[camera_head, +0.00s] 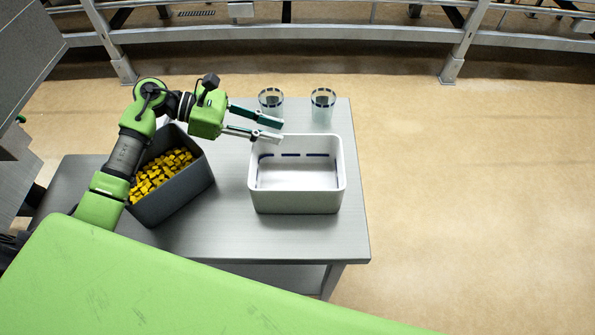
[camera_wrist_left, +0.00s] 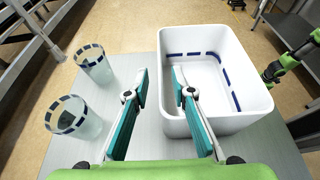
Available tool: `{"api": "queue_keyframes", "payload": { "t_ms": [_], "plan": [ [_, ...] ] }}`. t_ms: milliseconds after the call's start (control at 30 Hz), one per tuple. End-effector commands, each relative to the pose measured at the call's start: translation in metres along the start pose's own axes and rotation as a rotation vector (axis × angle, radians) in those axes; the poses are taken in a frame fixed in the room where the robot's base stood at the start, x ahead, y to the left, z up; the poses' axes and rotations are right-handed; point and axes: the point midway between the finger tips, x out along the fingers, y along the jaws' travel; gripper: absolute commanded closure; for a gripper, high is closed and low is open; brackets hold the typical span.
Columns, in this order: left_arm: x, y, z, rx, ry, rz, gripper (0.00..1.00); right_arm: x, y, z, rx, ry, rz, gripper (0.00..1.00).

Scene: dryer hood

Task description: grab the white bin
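The white bin (camera_head: 297,202) stands upright on the grey table, open at the top, with a dark blue dashed line inside. It also fills the right of the left wrist view (camera_wrist_left: 225,125). My left gripper (camera_head: 276,130) is open and empty at the bin's far left corner. One finger overlaps the rim in the head view and the other is beyond it. In the wrist view (camera_wrist_left: 159,72) the bin's near side wall lies between the fingers' lines; contact cannot be told. A green arm at the wrist view's right edge seems to be my right one; its fingers are unclear.
Two clear glasses (camera_head: 271,102) (camera_head: 323,104) with dark dashed bands stand behind the bin. A grey bin (camera_head: 178,203) of yellow pieces stands left, under my left arm. The table (camera_head: 300,240) has bare room in front of the white bin. A metal railing (camera_head: 330,33) runs behind.

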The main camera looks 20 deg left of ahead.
Motion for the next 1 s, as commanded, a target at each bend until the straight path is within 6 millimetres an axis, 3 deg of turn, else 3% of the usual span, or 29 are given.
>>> {"api": "queue_keyframes", "payload": {
  "t_ms": [267, 433, 600, 867, 967, 1000],
  "plan": [
    [0.021, 0.000, 0.004, -0.001, -0.003, -0.001, 0.77, -0.012, 0.000, -0.001, 0.000, 0.000, -0.001, 0.60],
    [0.044, 0.001, 0.008, -0.002, -0.006, -0.001, 0.77, -0.030, -0.002, -0.003, 0.000, 0.000, -0.003, 0.60],
    [0.064, 0.001, 0.004, -0.001, -0.002, 0.000, 0.77, -0.035, -0.004, -0.004, 0.001, 0.001, -0.005, 0.60],
    [0.067, 0.001, 0.001, 0.000, 0.000, 0.000, 0.77, -0.034, -0.004, -0.004, 0.000, 0.001, -0.005, 0.60],
    [0.067, 0.001, 0.002, 0.000, 0.000, 0.000, 1.00, -0.034, -0.004, -0.004, 0.000, 0.001, -0.005, 0.60],
    [0.066, 0.001, 0.002, 0.000, 0.000, 0.000, 1.00, -0.034, -0.004, -0.004, 0.000, 0.001, -0.005, 0.60]
  ]
}}
